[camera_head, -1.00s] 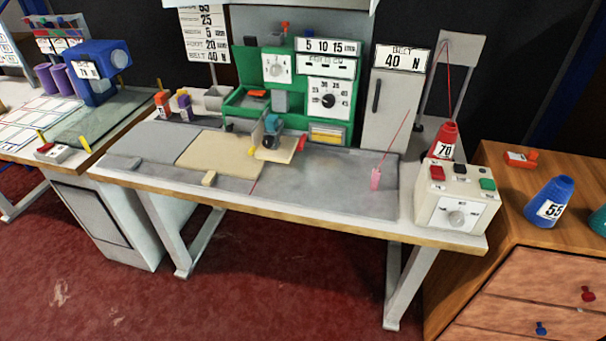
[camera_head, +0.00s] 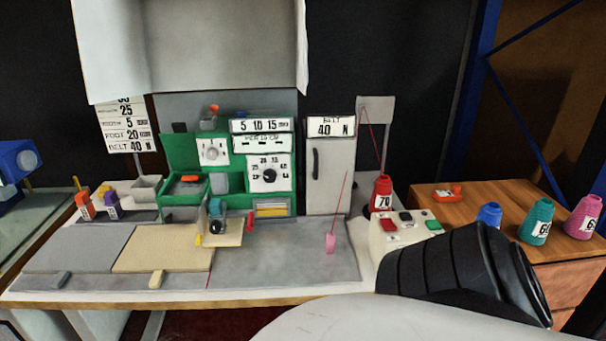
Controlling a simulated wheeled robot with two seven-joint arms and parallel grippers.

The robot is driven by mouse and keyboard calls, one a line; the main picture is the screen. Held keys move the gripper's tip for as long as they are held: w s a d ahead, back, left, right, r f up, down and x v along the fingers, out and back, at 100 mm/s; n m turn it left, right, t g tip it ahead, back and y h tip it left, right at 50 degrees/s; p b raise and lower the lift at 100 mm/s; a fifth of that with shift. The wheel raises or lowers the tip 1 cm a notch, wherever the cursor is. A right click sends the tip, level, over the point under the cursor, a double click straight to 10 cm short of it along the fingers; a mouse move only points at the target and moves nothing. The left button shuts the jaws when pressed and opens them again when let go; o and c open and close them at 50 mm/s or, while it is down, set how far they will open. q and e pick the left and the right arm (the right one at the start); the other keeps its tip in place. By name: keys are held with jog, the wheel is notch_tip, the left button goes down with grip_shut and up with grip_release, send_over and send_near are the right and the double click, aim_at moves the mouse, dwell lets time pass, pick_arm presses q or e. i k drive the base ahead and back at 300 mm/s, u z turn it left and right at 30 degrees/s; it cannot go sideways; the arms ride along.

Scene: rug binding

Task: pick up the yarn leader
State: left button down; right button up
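The yarn leader looks to be the small pink tab (camera_head: 330,243) standing on the right part of the grey work table top (camera_head: 290,262). A thin red yarn (camera_head: 341,202) rises from it, slanting up and right. Another red strand runs from the red yarn cone marked 70 (camera_head: 382,193) up to a grey plate (camera_head: 376,109) on a stand. Neither gripper is in view; a black ribbed and pale grey part of my arm fills the lower right and hides the table's front right corner.
A green machine (camera_head: 182,153) with dials stands at the back. A control box with coloured buttons (camera_head: 385,240) is right of the tab, partly hidden by my arm. Blue (camera_head: 489,215), teal (camera_head: 536,222) and pink (camera_head: 583,217) cones stand on the wooden cabinet (camera_head: 432,198). The table around the tab is clear.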

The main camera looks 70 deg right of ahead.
aim_at(331, 240)
jog(key=i, duration=1.05)
jog(key=z, duration=2.25)
